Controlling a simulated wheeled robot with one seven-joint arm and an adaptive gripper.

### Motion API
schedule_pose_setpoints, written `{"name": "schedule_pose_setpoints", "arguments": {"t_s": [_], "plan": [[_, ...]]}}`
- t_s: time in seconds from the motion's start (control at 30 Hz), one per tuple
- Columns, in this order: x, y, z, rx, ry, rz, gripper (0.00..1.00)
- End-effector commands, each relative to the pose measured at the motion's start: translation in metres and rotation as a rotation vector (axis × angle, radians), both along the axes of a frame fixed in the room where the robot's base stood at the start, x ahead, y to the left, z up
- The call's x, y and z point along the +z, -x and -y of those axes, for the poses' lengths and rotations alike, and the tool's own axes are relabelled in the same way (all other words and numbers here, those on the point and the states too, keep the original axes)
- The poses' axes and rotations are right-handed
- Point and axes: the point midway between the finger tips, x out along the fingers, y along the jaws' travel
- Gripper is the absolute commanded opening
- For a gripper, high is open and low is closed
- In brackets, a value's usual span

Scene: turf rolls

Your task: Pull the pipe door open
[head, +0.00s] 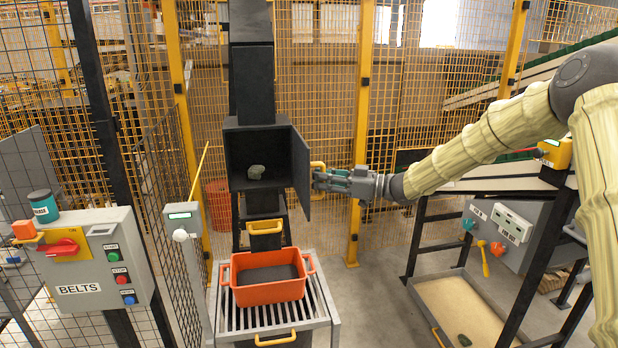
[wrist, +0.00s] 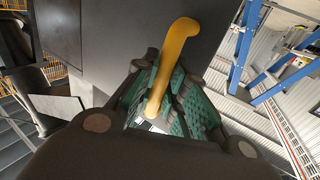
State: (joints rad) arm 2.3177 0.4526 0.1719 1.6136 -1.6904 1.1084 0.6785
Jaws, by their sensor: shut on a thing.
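The dark pipe door (head: 301,172) stands swung open on the right side of the square pipe box (head: 229,155). A grey stone (head: 256,172) lies inside the box. My gripper (head: 318,178) is at the door's yellow handle (head: 317,166), on the door's outer face. In the wrist view the yellow handle (wrist: 178,50) runs between the green-padded fingers of my gripper (wrist: 158,105), which are shut on it. The dark door face (wrist: 120,40) fills the view behind it.
Below the box, an orange crate (head: 268,293) stands on a roller table (head: 325,312), with a yellow handle (head: 264,228) above it. A belts control box (head: 95,265) is at left. A sand tray (head: 455,305) lies on the floor at right. Yellow mesh fencing stands behind.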

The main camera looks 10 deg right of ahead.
Motion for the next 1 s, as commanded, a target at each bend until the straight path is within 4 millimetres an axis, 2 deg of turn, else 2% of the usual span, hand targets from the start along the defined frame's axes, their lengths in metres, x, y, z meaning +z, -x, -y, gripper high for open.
{"name": "schedule_pose_setpoints", "arguments": {"t_s": [0.1,0.3,1.0], "plan": [[0.005,-0.006,0.012,0.054,-0.001,0.007,0.00],[0.004,-0.012,0.021,0.059,-0.002,0.005,0.00],[0.004,-0.017,0.026,0.063,-0.003,0.006,0.00]]}}
